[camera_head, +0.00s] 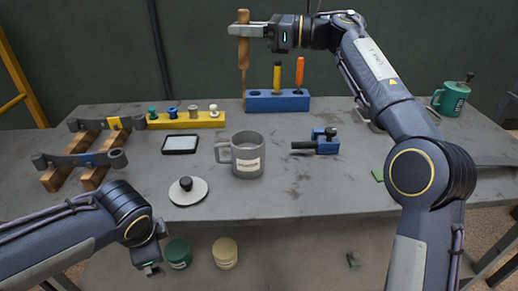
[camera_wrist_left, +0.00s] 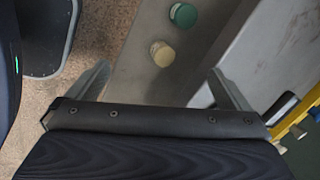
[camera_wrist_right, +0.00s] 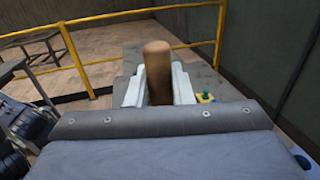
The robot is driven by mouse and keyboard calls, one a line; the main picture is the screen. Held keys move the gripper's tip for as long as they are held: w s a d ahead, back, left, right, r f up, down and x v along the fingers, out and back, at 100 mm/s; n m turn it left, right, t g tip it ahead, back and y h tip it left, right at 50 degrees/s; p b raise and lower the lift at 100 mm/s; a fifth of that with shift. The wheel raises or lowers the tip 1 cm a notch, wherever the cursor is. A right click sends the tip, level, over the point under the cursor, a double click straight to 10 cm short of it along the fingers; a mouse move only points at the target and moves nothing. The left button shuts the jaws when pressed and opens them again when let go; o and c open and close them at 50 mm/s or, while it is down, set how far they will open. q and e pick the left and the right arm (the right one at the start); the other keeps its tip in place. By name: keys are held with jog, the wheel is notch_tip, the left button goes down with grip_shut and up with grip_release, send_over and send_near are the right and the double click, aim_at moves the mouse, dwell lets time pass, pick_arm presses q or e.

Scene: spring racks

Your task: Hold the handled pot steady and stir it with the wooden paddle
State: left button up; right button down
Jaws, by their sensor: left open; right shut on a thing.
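The handled pot (camera_head: 248,155) is a grey mug-like vessel with a pale label, upright on the middle of the table, its handle to the left. The wooden paddle (camera_head: 243,52) is upright in my right gripper (camera_head: 243,30), which is shut on its brown handle, above the left end of the blue rack. The paddle's handle also shows between the fingers in the right wrist view (camera_wrist_right: 158,72). Its thin lower end reaches down at the rack's left end; I cannot tell whether it is still in a hole. My left gripper (camera_wrist_left: 160,90) is open and empty, low before the table's front edge.
The blue rack (camera_head: 278,103) holds two tools with yellow and orange handles. A blue clamp-like block (camera_head: 318,143) stands right of the pot. A round lid (camera_head: 188,191) and a black-framed tablet (camera_head: 181,144) lie left. A yellow rack (camera_head: 186,120) holds spools. A green mug (camera_head: 450,98) stands far right.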

aim_at(253, 166)
pick_arm(q)
jog(key=w+d+r+m+t+y, duration=0.1)
jog(key=w+d+m, duration=0.1)
jog(key=w+m, duration=0.1)
jog(key=w+d+r+m+t+y, duration=0.1)
jog(key=w+d+m, duration=0.2)
jog(key=w+d+r+m+t+y, duration=0.1)
jog(key=w+d+m, duration=0.2)
jog(key=shift+r+t+y, duration=0.15)
jog(key=shift+t+y, duration=0.25)
jog(key=w+d+r+m+t, duration=0.4)
jog(key=d+m+t, duration=0.1)
jog(key=d, duration=0.3)
jog(key=w+d+r+m+t, duration=0.3)
jog(key=w+d+m+t, duration=0.15)
jog(key=d, duration=0.25)
jog(key=shift+m, duration=0.35)
jog(key=f, duration=0.8)
jog(key=shift+w+d, duration=0.3)
jog(key=x, duration=0.7)
jog(key=shift+a+r, duration=0.1)
jog(key=shift+r, duration=0.15)
jog(key=c, duration=1.3)
jog(key=shift+o, duration=0.2)
